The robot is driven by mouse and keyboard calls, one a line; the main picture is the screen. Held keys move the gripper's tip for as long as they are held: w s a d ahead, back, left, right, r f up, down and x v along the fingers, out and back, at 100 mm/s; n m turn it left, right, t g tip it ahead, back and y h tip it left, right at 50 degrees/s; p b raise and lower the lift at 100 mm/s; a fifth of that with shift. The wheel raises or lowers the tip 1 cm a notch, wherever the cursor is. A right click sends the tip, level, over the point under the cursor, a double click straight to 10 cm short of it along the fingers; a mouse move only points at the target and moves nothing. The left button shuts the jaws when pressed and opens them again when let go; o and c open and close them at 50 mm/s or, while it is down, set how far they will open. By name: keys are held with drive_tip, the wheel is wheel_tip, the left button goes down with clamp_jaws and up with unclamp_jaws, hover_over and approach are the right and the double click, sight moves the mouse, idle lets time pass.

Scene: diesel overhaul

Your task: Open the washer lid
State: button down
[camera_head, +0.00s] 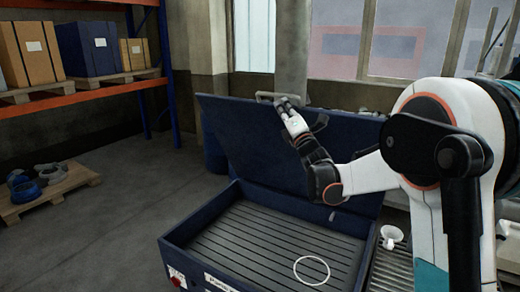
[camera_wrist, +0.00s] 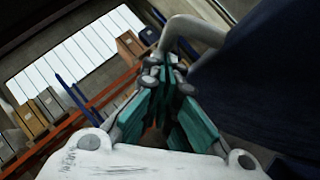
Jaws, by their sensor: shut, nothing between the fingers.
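The washer is a dark blue tub (camera_head: 178,240) with a ribbed floor. Its blue lid (camera_head: 245,145) stands raised and open at the back of the tub, near upright. A pale handle (camera_head: 265,96) sits at the lid's top edge; a grey curved bar, likely this handle, shows in the wrist view (camera_wrist: 190,30). My gripper (camera_head: 284,104) is at the lid's top edge, beside the handle. In the wrist view, my gripper's teal fingers (camera_wrist: 163,75) are together and empty, close to the bar; whether they touch it I cannot tell. The lid fills the right of that view.
A white ring (camera_head: 312,257) lies in the tub. A small white cup (camera_head: 391,236) stands on a slatted surface to the right. A pallet with blue and grey parts (camera_head: 50,190) is on the floor at left, below a rack with boxes (camera_head: 85,48). The floor left of the tub is clear.

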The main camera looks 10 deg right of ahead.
drive_tip(key=w+d+r, duration=0.1)
drive_tip(key=w, duration=0.1)
drive_tip(key=w+d+r, duration=0.1)
drive_tip(key=d, duration=0.1)
drive_tip(key=w+d+r+p, duration=0.1)
drive_tip(key=w, duration=0.1)
drive_tip(key=shift+w+d+r, duration=0.25)
drive_tip(key=shift+w+r, duration=0.05)
drive_tip(key=shift+r, duration=0.1)
drive_tip(key=shift+f, duration=0.1)
